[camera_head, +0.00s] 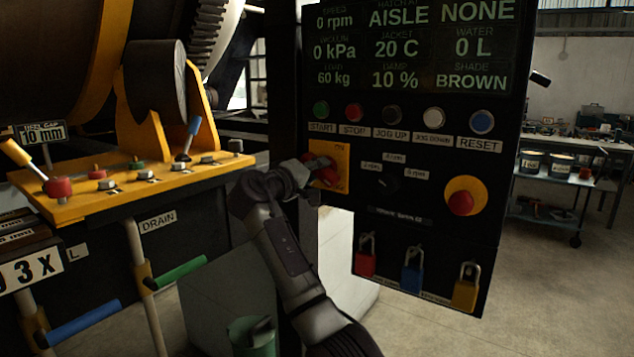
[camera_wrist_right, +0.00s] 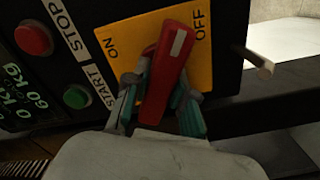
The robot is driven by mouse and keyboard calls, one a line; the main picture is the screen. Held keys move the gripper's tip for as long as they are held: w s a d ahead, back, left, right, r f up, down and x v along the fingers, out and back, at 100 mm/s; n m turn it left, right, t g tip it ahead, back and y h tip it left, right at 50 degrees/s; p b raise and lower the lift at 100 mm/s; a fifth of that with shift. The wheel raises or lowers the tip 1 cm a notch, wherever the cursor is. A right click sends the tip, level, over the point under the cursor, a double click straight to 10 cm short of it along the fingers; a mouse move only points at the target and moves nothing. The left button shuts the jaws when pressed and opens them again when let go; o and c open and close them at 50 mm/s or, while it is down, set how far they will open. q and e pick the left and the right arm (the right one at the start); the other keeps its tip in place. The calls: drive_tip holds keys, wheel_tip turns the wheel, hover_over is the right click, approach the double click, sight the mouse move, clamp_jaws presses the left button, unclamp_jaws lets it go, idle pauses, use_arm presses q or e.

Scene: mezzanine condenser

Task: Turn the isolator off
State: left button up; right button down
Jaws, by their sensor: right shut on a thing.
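The isolator is a red rotary handle (camera_head: 325,174) on a yellow plate (camera_head: 343,160) at the left of the black control panel. My right gripper (camera_head: 308,168) is at the handle and partly hides it. In the right wrist view the red handle (camera_wrist_right: 168,68) has a white mark at its far end. That end points between the printed words ON and OFF on the yellow plate (camera_wrist_right: 123,36). The fingers of my right gripper (camera_wrist_right: 160,100) are shut on the handle from both sides. My left gripper is not in view.
Push buttons, a black selector (camera_head: 387,184) and a red emergency button (camera_head: 461,203) share the panel. Red, blue and yellow padlocks (camera_head: 411,270) hang below. A yellow lever bench (camera_head: 130,187) stands left. Open floor (camera_head: 560,270) lies right.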

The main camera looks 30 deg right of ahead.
drive_tip(key=shift+f+m+b, duration=0.25)
drive_tip(key=shift+m+b, duration=0.55)
drive_tip(key=shift+m, duration=0.5)
drive_tip(key=c, duration=1)
unclamp_jaws()
drive_tip(key=shift+r, duration=0.15)
drive_tip(key=shift+o, duration=0.2)
drive_tip(key=shift+a, duration=0.1)
drive_tip(key=v, duration=1.2)
